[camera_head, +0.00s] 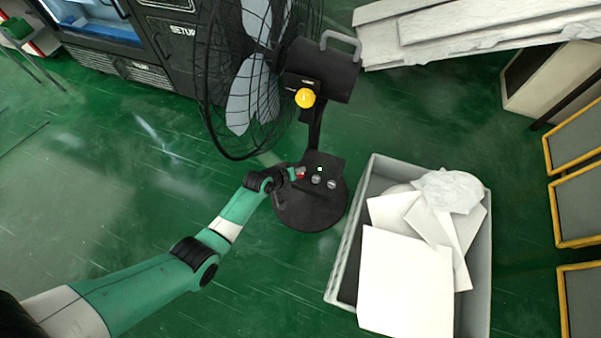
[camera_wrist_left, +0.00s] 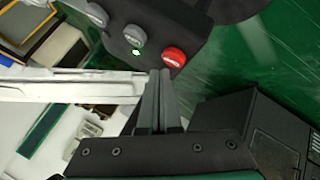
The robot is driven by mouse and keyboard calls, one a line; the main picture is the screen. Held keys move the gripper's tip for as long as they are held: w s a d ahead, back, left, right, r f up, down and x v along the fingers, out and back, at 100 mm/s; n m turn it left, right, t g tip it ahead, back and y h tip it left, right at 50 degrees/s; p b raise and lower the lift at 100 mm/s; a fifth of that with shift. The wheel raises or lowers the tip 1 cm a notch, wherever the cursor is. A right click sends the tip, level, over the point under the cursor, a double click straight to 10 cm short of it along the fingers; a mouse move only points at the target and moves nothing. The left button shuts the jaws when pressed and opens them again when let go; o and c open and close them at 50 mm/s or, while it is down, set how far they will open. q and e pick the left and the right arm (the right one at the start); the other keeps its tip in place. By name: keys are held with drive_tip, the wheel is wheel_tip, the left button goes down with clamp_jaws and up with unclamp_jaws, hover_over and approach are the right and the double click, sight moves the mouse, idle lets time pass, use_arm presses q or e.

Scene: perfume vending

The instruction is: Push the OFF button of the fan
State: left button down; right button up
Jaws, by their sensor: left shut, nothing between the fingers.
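The black fan (camera_head: 262,75) stands on the floor with its round base (camera_head: 310,212) below. Its dark control panel (camera_head: 325,162) carries a red button (camera_head: 300,172) and two grey buttons (camera_head: 323,181). Lettering on the buttons is too small to read. My left gripper (camera_head: 291,174) is shut and empty, its tips (camera_wrist_left: 160,75) just short of the red button in the wrist view. Contact cannot be told. My right gripper is out of view.
A grey crate (camera_head: 347,240) with white boards and crumpled material stands right of the fan base. A dark cabinet (camera_head: 175,50) stands behind the fan at the left. White slabs (camera_head: 450,30) lie at the top right. Green floor left of the fan is clear.

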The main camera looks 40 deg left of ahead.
use_arm(q)
drive_tip(key=shift+f, duration=0.4)
drive_tip(key=shift+f+b, duration=0.45)
drive_tip(key=shift+b, duration=0.15)
idle(0.6)
drive_tip(key=shift+r+p, duration=0.9)
wheel_tip(320, 180, up, 5)
drive_tip(key=p, duration=0.5)
drive_tip(key=shift+r, duration=0.1)
idle(0.5)
